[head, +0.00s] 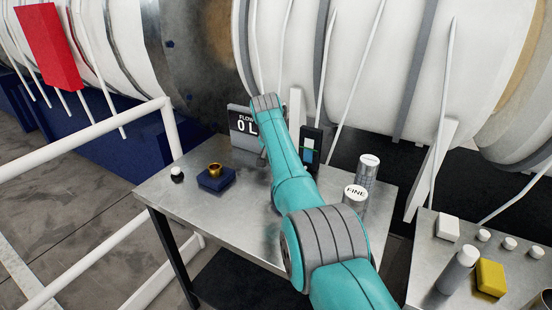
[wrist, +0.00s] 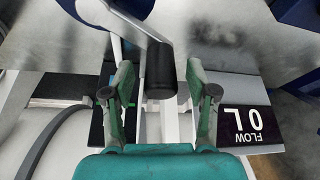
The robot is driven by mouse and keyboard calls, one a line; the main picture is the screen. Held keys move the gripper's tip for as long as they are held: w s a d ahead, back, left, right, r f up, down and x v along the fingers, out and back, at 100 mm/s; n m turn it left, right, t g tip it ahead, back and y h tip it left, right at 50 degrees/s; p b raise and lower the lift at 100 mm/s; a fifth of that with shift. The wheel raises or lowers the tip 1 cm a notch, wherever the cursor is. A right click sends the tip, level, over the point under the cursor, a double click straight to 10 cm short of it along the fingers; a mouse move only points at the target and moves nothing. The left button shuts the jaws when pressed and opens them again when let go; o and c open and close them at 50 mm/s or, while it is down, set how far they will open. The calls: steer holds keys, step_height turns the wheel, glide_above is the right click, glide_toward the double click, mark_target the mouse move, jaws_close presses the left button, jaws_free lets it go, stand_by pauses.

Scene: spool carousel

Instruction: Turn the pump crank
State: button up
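The pump crank shows in the wrist view as a pale grey arm (wrist: 112,18) ending in a black cylindrical handle (wrist: 160,72). My gripper (wrist: 160,80) is open, with one finger on each side of the handle and visible gaps between. I cannot tell how deep the handle sits between the fingers. A black display (head: 243,128) reading "FLOW 0 L" stands at the back of the metal table; it also shows upside down in the wrist view (wrist: 245,125). In the head view my arm hides the gripper and the crank.
On the metal table (head: 165,200) are a blue block with a brass ring (head: 216,179), a small white knob (head: 177,174), a dark panel with a blue strip (head: 308,155) and two canisters, one marked "FINE" (head: 355,197). A side table at right holds a yellow block (head: 490,278). White rails (head: 80,135) stand left.

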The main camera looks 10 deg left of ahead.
steer(key=v, duration=1.2)
steer(key=shift+s, duration=0.15)
